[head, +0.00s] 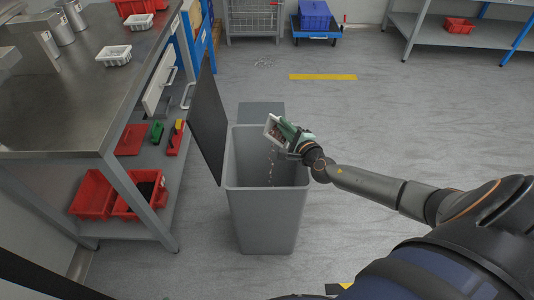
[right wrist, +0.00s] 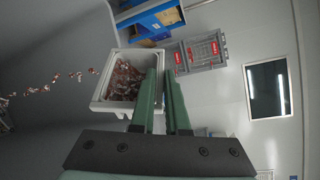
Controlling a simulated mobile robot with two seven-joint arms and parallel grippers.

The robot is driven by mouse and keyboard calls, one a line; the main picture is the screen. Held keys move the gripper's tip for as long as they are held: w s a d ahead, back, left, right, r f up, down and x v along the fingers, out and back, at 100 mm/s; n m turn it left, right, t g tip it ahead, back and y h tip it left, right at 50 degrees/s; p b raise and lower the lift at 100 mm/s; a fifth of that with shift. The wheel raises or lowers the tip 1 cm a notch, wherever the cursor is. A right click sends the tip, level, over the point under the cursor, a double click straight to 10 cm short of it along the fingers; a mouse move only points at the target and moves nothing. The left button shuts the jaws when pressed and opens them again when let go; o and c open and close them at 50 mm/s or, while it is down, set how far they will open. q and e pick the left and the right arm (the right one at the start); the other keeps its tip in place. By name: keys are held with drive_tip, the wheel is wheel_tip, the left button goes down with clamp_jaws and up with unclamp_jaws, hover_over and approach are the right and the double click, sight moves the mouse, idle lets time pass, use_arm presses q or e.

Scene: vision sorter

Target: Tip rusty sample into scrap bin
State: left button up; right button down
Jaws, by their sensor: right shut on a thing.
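The grey scrap bin (head: 262,222) stands on the floor with its dark lid (head: 206,125) swung up on the left. My right gripper (head: 290,132) is above the bin's opening, shut on the small whitish sample tray (head: 270,126). The tray is tilted steeply, and a thin stream of pieces (head: 272,165) falls from it into the bin. In the right wrist view the green fingers (right wrist: 165,85) grip the rim of the tray (right wrist: 114,107). Many rusty brown pieces (right wrist: 124,80) are still inside, and some trail away to the left. My left gripper is not in view.
A metal workbench (head: 75,110) with white trays (head: 115,55) on top stands left of the bin. Its lower shelf holds red bins (head: 93,195). A blue crate (head: 314,14) sits on a trolley at the back. The floor behind and right is mostly clear.

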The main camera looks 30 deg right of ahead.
drive_tip(key=shift+a+r+n, duration=0.1)
drive_tip(key=shift+a+n, duration=0.1)
drive_tip(key=shift+n, duration=0.1)
drive_tip(key=shift+s+a+n+t, duration=0.25)
drive_tip(key=shift+a+n, duration=0.1)
drive_tip(key=shift+a, duration=0.3)
drive_tip(key=shift+s+a+n+t, duration=0.1)
drive_tip(key=shift+a+n+t, duration=0.2)
drive_tip(key=shift+a, duration=0.35)
idle(0.3)
drive_tip(key=shift+s+a+r+n+t+h, duration=0.1)
drive_tip(key=shift+a+n+t+h, duration=0.15)
drive_tip(key=shift+n, duration=0.2)
drive_tip(key=shift+s+a+n+h, duration=0.1)
drive_tip(key=shift+a+n+h, duration=0.05)
drive_tip(key=shift+a+n, duration=0.2)
idle(0.5)
drive_tip(key=shift+s+a+n+t+b, duration=0.1)
drive_tip(key=shift+a+n+t+b, duration=0.5)
drive_tip(key=shift+n, duration=0.55)
idle(0.8)
drive_tip(key=shift+a, duration=0.1)
